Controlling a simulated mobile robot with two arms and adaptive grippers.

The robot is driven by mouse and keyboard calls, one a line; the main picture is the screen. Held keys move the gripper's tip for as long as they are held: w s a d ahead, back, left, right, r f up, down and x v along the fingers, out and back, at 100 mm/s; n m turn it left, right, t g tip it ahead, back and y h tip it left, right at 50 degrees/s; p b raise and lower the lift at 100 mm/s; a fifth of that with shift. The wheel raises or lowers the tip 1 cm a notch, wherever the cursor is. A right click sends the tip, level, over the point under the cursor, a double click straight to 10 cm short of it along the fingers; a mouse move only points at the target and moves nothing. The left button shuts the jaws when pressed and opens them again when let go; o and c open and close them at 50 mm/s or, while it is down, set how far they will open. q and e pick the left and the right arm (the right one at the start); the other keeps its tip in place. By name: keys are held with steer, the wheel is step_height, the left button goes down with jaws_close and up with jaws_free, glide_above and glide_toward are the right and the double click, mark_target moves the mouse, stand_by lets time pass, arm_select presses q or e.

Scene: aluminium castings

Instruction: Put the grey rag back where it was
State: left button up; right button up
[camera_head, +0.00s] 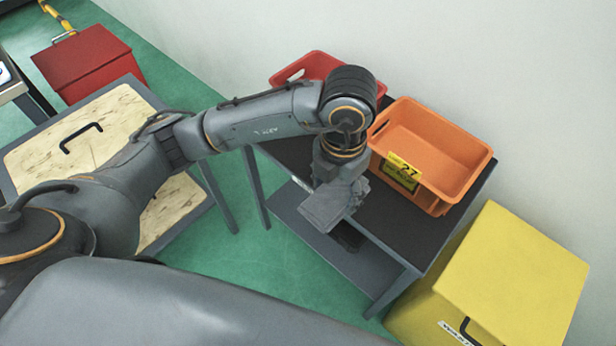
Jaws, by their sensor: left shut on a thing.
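The grey rag (328,208) hangs as a flat, folded-looking grey piece below my left wrist, over the front edge of the dark table (408,238). My left gripper (342,184) points down and is shut on the rag; its fingers are mostly hidden by the wrist and the cloth. I cannot tell whether the rag touches the table top. My right gripper is not in view.
An orange crate (440,150) with a yellow "27" label stands on the table, right of my gripper. A red crate (312,66) is behind my forearm. A yellow box (510,270) stands at right. A wooden-topped table (85,135) and red box (88,62) are at left.

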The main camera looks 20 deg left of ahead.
arm_select(q)
steer(key=shift+a+f, duration=0.1)
steer(key=shift+f, duration=0.05)
steer(key=w+a+f, duration=0.2)
steer(key=w+f, duration=0.1)
steer(key=w, duration=0.1)
steer(key=w+a+f, duration=0.1)
steer(key=w+f, duration=0.2)
steer(key=w+a+f, duration=0.2)
steer(key=w+f, duration=0.1)
steer(key=w, duration=0.1)
steer(key=shift+w+a, duration=0.3)
steer(key=shift+w, duration=0.05)
steer(key=shift+w+f, duration=0.1)
step_height(320, 180, down, 3)
steer(key=shift+w+a, duration=0.1)
steer(key=shift+a, duration=0.05)
steer(key=shift+w+f, duration=0.1)
steer(key=shift+f, duration=0.15)
steer(key=shift+f, duration=0.1)
steer(key=o, duration=1)
